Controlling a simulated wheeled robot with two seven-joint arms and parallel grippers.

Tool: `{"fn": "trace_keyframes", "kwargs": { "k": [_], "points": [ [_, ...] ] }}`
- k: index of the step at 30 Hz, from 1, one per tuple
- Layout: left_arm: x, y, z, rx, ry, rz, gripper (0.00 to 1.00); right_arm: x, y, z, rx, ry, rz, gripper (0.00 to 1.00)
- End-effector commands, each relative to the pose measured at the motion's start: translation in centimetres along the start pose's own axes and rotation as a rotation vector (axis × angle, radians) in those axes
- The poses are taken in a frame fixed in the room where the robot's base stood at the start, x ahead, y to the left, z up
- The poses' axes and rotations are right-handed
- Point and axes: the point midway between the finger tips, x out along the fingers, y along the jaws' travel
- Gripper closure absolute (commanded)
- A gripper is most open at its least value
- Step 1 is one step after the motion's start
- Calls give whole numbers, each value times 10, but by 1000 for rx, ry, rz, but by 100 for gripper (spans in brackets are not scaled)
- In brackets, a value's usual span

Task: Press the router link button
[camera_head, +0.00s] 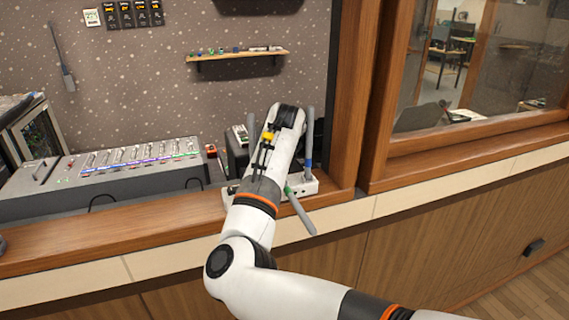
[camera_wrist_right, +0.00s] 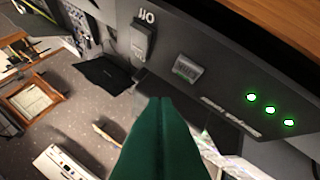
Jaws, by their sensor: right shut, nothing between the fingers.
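The white router (camera_head: 305,186) sits on the wooden sill in the head view, partly covered by my right arm. Its grey antennas stick out at several angles, with blue and green near two of their bases. The link button cannot be made out. My right forearm rises in front of the router and bends at the wrist above it; the fingertips are not clear there. In the right wrist view my right gripper (camera_wrist_right: 160,99) is shut and empty, its dark green fingers together. Whether it touches anything cannot be told. My left gripper is out of view.
A grey fader console (camera_head: 110,173) lies left of the router. A wooden frame (camera_head: 357,100) stands close on its right. A small shelf (camera_head: 238,56) hangs on the wall behind. In the wrist view, a dark panel (camera_wrist_right: 215,85) carries three lit green lights (camera_wrist_right: 270,110).

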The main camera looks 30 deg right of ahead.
Motion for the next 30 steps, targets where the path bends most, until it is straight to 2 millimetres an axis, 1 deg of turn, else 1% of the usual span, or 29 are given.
{"fn": "trace_keyframes", "kwargs": {
  "k": [3,8,30],
  "points": [
    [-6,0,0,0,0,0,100,-10,8,-8,0,1,1,100],
    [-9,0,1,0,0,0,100,-19,14,-14,-1,0,1,100],
    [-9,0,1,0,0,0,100,-19,14,-14,0,-1,0,100]
  ]
}}
